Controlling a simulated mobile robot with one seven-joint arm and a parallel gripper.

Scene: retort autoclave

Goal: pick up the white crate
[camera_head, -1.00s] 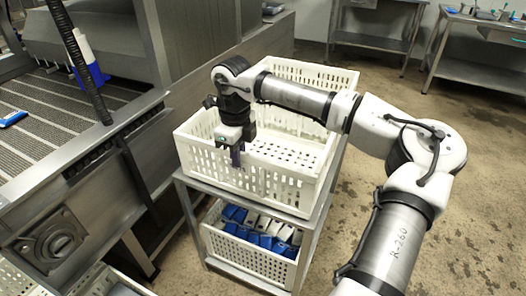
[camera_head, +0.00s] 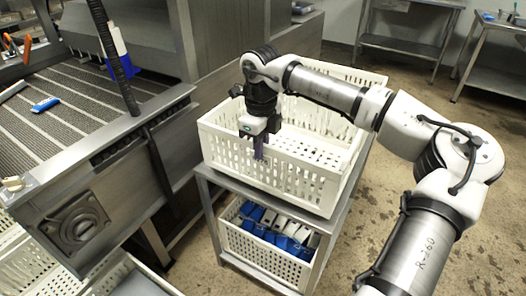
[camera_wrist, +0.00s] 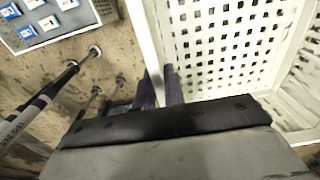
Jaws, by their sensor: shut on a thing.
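The white crate (camera_head: 225,150) is a perforated plastic box on the top shelf of a metal cart. It looks level and shows nothing inside. My gripper (camera_head: 260,148) points down at its near wall, left of the middle of the rim, and is shut on that wall. In the wrist view, the purple fingers (camera_wrist: 160,88) sit on either side of the crate's wall, with the crate's perforated floor (camera_wrist: 215,45) to the right. The fingertips are partly hidden by the gripper body.
A metal cart (camera_head: 344,214) carries the crate; its lower shelf holds another white crate (camera_head: 232,242) with blue and white packs. A steel machine with a conveyor (camera_head: 60,125) stands close on the left. Steel tables (camera_head: 410,48) stand at the back. Wet floor (camera_head: 480,240) is open on the right.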

